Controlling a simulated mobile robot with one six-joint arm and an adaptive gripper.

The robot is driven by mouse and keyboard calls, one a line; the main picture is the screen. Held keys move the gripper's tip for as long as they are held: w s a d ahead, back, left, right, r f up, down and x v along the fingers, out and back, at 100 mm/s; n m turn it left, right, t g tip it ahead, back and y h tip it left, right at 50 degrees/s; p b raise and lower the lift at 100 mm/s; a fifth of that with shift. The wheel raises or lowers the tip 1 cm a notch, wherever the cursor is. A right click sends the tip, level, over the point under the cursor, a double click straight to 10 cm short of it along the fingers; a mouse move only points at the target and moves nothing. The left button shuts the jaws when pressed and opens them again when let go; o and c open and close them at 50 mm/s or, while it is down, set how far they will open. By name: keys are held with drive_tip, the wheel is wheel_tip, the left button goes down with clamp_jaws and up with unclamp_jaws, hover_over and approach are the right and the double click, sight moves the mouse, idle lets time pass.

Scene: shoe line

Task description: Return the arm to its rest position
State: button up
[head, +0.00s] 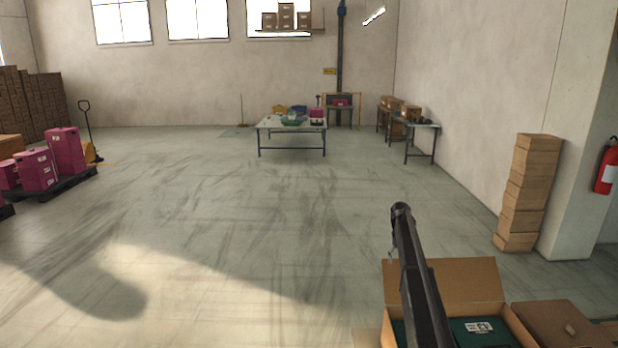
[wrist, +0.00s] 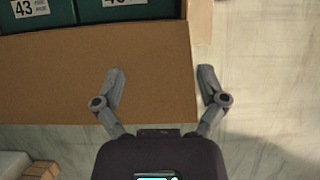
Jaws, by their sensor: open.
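My gripper (wrist: 162,82) is open in the wrist view, with its two grey fingers spread wide and nothing between them. Its fingers show in front of the brown flap of an open carton (wrist: 60,75); I cannot tell how far apart they are from it. Two dark green boxes (wrist: 85,10) with white labels, one reading 43, lie in the carton at the top of that view. In the head view a black link of my arm rises in front of the same kind of open carton (head: 465,280), which holds a green box (head: 480,332). The gripper itself is not clear there.
A closed brown carton (head: 560,325) stands right of the open one. A stack of cartons (head: 528,190) stands by the right wall, near a fire extinguisher (head: 607,168). A table (head: 290,130) stands far back. Pink boxes (head: 66,150) sit at left. The middle floor is clear.

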drive_tip(key=s+a+f+t+b, duration=0.1)
drive_tip(key=s+a+f+b, duration=0.2)
drive_tip(key=s, duration=1.2)
drive_tip(key=s+a+f+t+b, duration=0.2)
drive_tip(key=s+a, duration=0.6)
drive_tip(key=s, duration=0.7)
drive_tip(key=s+a+f+t+b, duration=0.1)
drive_tip(key=s+a+f+b, duration=0.4)
drive_tip(key=s, duration=1.1)
drive_tip(key=shift+a+f+t, duration=0.3)
drive_tip(key=shift+a+f, duration=0.2)
drive_tip(key=shift+f, duration=0.25)
drive_tip(key=shift+c, duration=0.2)
drive_tip(key=c, duration=0.4)
drive_tip(key=shift+c, duration=0.2)
